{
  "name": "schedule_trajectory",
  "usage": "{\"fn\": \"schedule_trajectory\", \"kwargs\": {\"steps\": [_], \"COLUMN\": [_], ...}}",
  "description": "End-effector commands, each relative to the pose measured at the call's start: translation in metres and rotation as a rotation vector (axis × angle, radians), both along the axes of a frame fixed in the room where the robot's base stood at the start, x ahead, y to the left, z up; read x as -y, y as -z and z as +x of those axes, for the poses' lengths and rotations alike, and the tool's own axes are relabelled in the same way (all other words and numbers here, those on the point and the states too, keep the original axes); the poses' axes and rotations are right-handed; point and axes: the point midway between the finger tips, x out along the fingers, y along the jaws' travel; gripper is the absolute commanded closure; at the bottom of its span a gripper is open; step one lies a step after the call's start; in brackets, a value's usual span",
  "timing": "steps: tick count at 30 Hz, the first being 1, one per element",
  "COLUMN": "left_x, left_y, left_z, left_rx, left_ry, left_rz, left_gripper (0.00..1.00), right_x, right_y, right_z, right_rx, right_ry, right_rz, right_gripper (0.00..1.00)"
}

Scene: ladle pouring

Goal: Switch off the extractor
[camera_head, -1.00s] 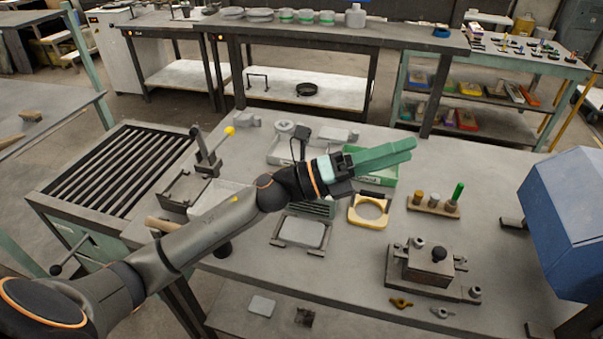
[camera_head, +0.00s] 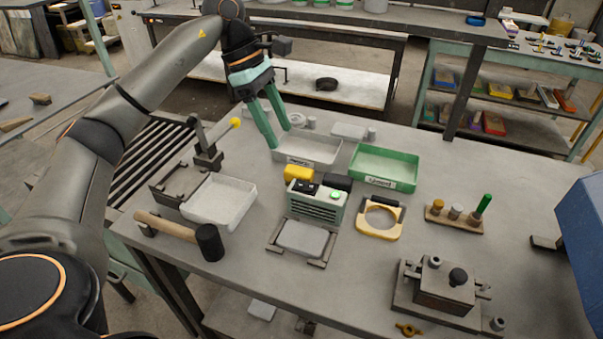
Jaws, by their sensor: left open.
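No part is plainly labelled as the extractor. A slatted grille unit (camera_head: 130,160) stands at the left end of the bench, partly hidden by my left arm. A small grey-green box (camera_head: 316,205) on the bench has dark switches and a lit green button (camera_head: 336,195) on top; I cannot tell whether either is the extractor. My left gripper (camera_head: 280,139) points down with its two green fingers apart, beside the grey labelled tray (camera_head: 318,150) and behind the small box. It holds nothing visible. My right gripper is not in view.
A lever with a yellow knob (camera_head: 235,122), a white tray (camera_head: 222,203) and a mallet (camera_head: 209,242) are at the left. A green tray (camera_head: 385,165), yellow ring frame (camera_head: 381,220) and clamped metal block (camera_head: 442,290) are at the right. A blue housing (camera_head: 582,235) bounds the right edge.

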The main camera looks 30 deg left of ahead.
Motion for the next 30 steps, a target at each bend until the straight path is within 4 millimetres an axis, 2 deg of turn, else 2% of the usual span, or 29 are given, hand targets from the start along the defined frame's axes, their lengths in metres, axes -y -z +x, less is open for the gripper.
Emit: {"fn": "schedule_trajectory", "kwargs": {"steps": [15,21,30], "left_x": [0.038,0.044,0.045], "left_y": [0.089,0.106,0.109], "left_z": [0.008,0.010,0.010], "left_rx": [-0.003,0.000,0.000], "left_ry": [0.003,0.001,0.001], "left_rz": [-0.005,-0.004,-0.004], "left_gripper": [0.38,0.38,0.38], "right_x": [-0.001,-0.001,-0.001], "right_y": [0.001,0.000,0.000], "right_z": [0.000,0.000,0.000], "right_rx": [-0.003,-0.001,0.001], "right_ry": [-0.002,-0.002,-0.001], "right_rz": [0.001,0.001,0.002], "right_gripper": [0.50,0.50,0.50]}}
